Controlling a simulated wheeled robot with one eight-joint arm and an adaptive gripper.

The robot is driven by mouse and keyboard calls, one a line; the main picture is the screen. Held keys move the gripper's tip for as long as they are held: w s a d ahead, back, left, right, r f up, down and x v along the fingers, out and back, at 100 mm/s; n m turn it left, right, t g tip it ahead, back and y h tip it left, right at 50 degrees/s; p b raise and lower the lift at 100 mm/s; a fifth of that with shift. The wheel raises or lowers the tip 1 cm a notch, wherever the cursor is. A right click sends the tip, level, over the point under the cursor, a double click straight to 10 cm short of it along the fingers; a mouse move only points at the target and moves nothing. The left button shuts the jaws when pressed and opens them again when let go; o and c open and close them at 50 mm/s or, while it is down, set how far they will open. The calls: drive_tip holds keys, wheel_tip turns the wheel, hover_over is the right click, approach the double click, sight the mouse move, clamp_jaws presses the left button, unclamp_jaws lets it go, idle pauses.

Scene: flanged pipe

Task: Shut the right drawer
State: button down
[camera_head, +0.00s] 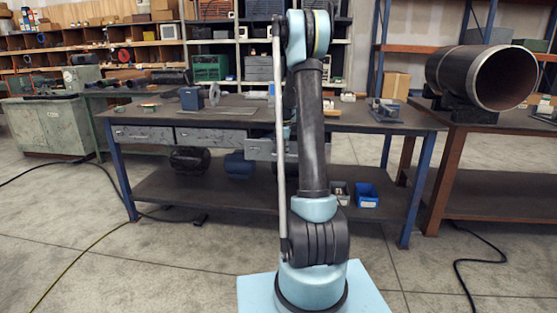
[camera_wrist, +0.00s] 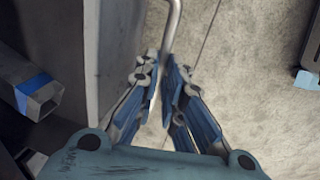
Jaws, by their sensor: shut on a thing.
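The right drawer (camera_head: 261,149) is the rightmost of the grey drawers under the workbench top (camera_head: 240,104). It sticks out from the bench, partly open, and my arm hides its right part. In the wrist view its grey front (camera_wrist: 118,50) runs along the left of my gripper (camera_wrist: 160,75). A thin bent metal handle (camera_wrist: 175,22) reaches down between my blue fingers, which are shut on it. My gripper is hidden behind my arm in the head view.
The left drawer (camera_head: 143,134) and middle drawer (camera_head: 209,136) look flush with the bench. A blue bin (camera_head: 366,195) and dark cylinders (camera_head: 190,160) sit on the lower shelf. A second table (camera_head: 500,119) with a large pipe (camera_head: 482,76) stands right. Floor in front is clear except for cables.

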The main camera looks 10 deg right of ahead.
drive_tip(key=w+d, duration=0.1)
drive_tip(key=w, duration=0.3)
drive_tip(key=w+d, duration=0.2)
drive_tip(key=w, duration=0.2)
drive_tip(key=w+d, duration=0.1)
drive_tip(key=w, duration=0.3)
drive_tip(key=shift+d+f, duration=0.1)
drive_tip(key=shift+d, duration=0.25)
drive_tip(key=shift+s, duration=0.1)
drive_tip(key=c, duration=1.7)
unclamp_jaws()
drive_tip(key=shift+f, duration=0.1)
drive_tip(key=shift+a, duration=0.1)
drive_tip(key=shift+a, duration=0.1)
drive_tip(key=shift+r, duration=0.25)
drive_tip(key=r, duration=0.3)
drive_tip(key=s+r, duration=0.1)
drive_tip(key=r, duration=0.3)
drive_tip(key=s+r, duration=0.1)
drive_tip(key=r, duration=0.3)
drive_tip(key=shift+a+r, duration=0.15)
drive_tip(key=shift+a, duration=0.2)
